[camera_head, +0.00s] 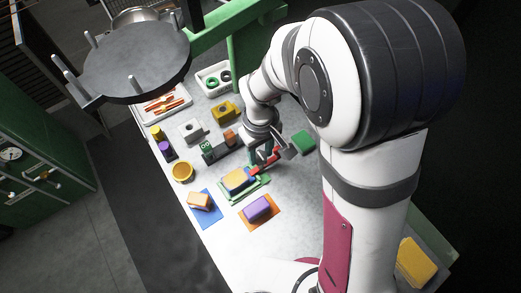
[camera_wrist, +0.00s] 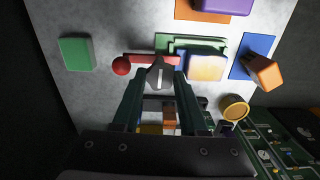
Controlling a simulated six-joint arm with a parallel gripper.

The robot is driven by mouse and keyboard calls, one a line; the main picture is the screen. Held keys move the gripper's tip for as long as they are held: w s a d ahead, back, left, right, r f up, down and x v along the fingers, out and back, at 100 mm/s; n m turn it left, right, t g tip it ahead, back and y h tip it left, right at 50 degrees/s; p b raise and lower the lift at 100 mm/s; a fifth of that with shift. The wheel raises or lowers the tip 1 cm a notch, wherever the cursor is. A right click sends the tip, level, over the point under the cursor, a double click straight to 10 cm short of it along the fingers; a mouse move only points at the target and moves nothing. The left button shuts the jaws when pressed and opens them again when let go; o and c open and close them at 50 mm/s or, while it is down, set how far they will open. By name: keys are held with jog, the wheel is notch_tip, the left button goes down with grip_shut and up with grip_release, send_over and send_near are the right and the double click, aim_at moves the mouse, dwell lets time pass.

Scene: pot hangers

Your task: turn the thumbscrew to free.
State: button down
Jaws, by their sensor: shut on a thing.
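A grey piece that looks like the thumbscrew (camera_wrist: 160,76) sits between my fingertips at the end of a red bar (camera_wrist: 142,59). The bar has a red ball knob (camera_wrist: 121,66) at its left in the wrist view. My gripper (camera_wrist: 159,79) is shut on the grey piece, its two fingers reaching it from either side. The bar adjoins a green fixture (camera_wrist: 190,41) that holds a yellow block (camera_wrist: 206,67). In the head view my gripper (camera_head: 269,160) is over the red bar, beside the yellow block (camera_head: 236,179); the thumbscrew is not clear there.
A green block (camera_head: 302,142) lies right of my gripper. A purple block on an orange mat (camera_head: 276,211) and an orange block on a blue mat (camera_head: 217,213) lie in front. A yellow round dish (camera_head: 182,172) and a dark holder (camera_head: 213,153) stand to the left.

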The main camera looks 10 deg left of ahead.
jog(key=n, duration=1.3)
jog(key=shift+n, duration=0.3)
jog(key=n, duration=0.4)
jog(key=shift+n, duration=0.3)
jog(key=shift+c, duration=2.2)
grip_release()
